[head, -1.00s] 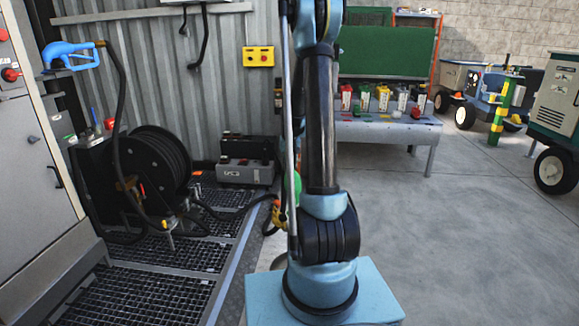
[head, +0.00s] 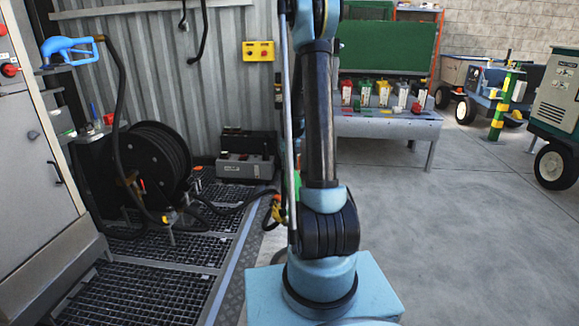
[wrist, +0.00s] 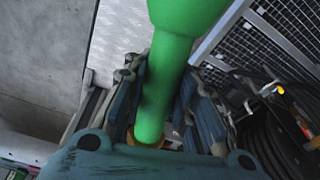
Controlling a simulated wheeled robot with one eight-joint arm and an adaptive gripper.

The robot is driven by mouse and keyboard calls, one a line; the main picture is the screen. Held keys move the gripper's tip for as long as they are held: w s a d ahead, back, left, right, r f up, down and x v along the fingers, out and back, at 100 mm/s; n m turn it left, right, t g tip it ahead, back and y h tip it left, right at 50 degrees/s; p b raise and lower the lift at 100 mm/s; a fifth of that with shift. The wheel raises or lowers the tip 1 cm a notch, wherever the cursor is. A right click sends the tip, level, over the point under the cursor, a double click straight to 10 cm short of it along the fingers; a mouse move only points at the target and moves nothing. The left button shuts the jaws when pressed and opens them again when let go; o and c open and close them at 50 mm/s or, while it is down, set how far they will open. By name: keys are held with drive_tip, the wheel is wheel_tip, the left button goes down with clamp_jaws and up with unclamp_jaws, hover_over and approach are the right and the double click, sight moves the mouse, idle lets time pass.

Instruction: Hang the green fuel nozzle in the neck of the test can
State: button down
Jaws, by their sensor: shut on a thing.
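The green fuel nozzle (wrist: 165,85) fills the middle of the wrist view as a smooth green shaft that widens toward the top. My gripper (wrist: 164,72) is shut around it, with a dark blue finger on each side. In the head view my arm hides the gripper and most of the nozzle; only a thin green strip (head: 298,182) shows beside the arm. A yellow and red hose fitting (head: 278,209) shows just left of it, with a black hose running left. I cannot make out the test can or its neck in either view.
A hose reel (head: 150,168) stands at left on metal grating, near a blue nozzle (head: 72,51) on a bracket. A bench (head: 390,126) with several small coloured containers stands at the back. Carts stand at far right. The concrete floor (head: 440,240) at right is clear.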

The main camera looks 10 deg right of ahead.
drive_tip(key=shift+s+x, duration=0.2)
drive_tip(key=shift+x, duration=0.7)
drive_tip(key=shift+s+x, duration=0.2)
drive_tip(key=shift+x, duration=0.7)
drive_tip(key=shift+f, duration=0.1)
drive_tip(key=c, duration=1.2)
unclamp_jaws()
drive_tip(key=v, duration=1.2)
